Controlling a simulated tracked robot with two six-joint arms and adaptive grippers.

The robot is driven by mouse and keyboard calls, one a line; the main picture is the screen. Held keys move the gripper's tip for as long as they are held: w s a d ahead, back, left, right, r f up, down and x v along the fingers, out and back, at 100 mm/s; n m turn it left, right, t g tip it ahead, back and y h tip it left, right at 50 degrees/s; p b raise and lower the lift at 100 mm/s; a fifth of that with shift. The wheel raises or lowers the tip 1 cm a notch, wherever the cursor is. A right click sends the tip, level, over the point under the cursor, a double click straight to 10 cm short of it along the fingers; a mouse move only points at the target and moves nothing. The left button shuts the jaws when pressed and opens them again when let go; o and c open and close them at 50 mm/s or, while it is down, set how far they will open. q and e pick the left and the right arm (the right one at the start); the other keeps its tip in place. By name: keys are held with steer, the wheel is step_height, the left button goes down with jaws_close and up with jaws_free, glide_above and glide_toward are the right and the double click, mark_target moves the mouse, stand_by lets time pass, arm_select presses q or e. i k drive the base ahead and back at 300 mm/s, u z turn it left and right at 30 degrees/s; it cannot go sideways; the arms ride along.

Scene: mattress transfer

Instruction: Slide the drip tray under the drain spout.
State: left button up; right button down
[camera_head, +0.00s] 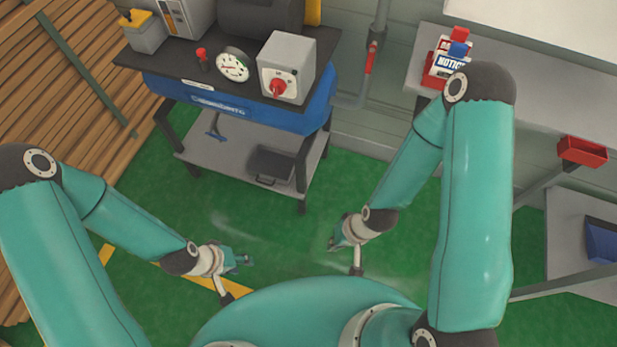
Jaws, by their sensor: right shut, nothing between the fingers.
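A dark grey tray (270,165), which looks like the drip tray, sits on the right part of the grey lower shelf (222,148) under the blue compressor tank (240,108). My right gripper (335,243) is shut and empty, right of the left one. Neither touches the tray.
The stand's dark legs (301,180) frame the shelf. A gauge (233,65) and a grey switch box (287,68) sit on top. A workbench (560,95) stands at the right, wooden slats (60,90) at the left. Green floor before the stand is clear.

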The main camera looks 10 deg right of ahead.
mark_target(275, 165)
steer(key=u, duration=0.15)
steer(key=i, duration=0.9)
steer(key=z, duration=0.1)
